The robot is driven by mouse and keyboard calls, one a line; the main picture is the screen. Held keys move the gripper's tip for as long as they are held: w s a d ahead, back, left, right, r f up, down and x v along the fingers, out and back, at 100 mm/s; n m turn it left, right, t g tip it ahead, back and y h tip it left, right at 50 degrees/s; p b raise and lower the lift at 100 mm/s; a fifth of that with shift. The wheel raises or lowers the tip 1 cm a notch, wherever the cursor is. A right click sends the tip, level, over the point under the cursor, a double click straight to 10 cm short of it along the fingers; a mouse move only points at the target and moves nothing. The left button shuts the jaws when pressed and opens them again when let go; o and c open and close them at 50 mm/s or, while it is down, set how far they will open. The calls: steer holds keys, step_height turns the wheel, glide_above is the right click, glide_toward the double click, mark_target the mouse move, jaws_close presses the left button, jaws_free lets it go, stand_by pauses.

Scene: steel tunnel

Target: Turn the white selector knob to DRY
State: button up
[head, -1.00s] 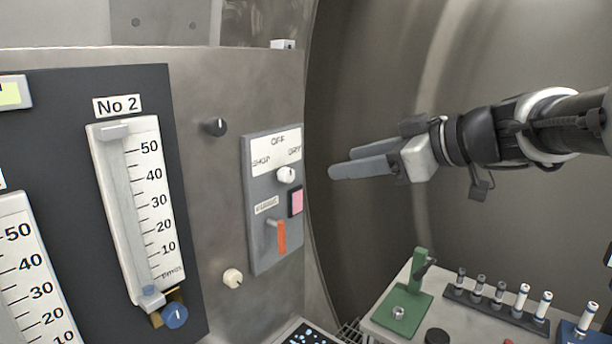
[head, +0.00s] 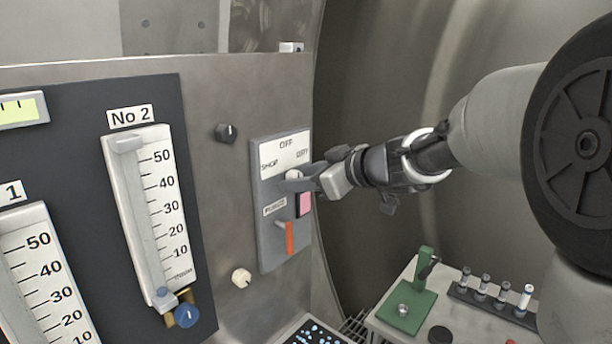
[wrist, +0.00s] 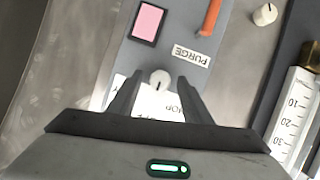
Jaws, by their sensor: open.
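The white selector knob (head: 293,174) sits on the grey panel (head: 268,240) below a white label (head: 285,152) reading OFF, DRY at the right and a partly blurred word at the left. My gripper (head: 297,182) is at the panel and partly covers the knob in the head view. In the wrist view the knob (wrist: 160,77) lies between the tips of my open fingers (wrist: 158,84), with a gap on each side. A short dark mark on the knob points towards the label (wrist: 150,105), which is partly hidden by my gripper.
Below the knob are a pink square (head: 304,204), a PURGE label (head: 274,207) and an orange lever (head: 289,238). A black knob (head: 226,132) and a cream knob (head: 241,278) are on the wall to the left. A bench with a green stand (head: 408,305) is at the lower right.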

steer(key=c, duration=1.1)
steer(key=shift+o, duration=0.2)
steer(key=shift+f+m+b, duration=0.15)
steer(key=shift+m+b, duration=0.15)
steer(key=shift+b, duration=0.25)
steer(key=m+g+y+b, duration=0.1)
steer(key=m+y+b, duration=0.1)
steer(key=m, duration=0.4)
steer(key=m+g+y+b, duration=0.1)
steer(key=m+y+b, duration=0.2)
steer(key=m, duration=0.3)
steer(key=m+g+y+b, duration=0.1)
steer(key=m+y+b, duration=0.2)
steer(key=m, duration=0.3)
steer(key=shift+w+d+f+g+y, duration=0.3)
steer(key=shift+w+f, duration=0.05)
steer(key=shift+f, duration=0.05)
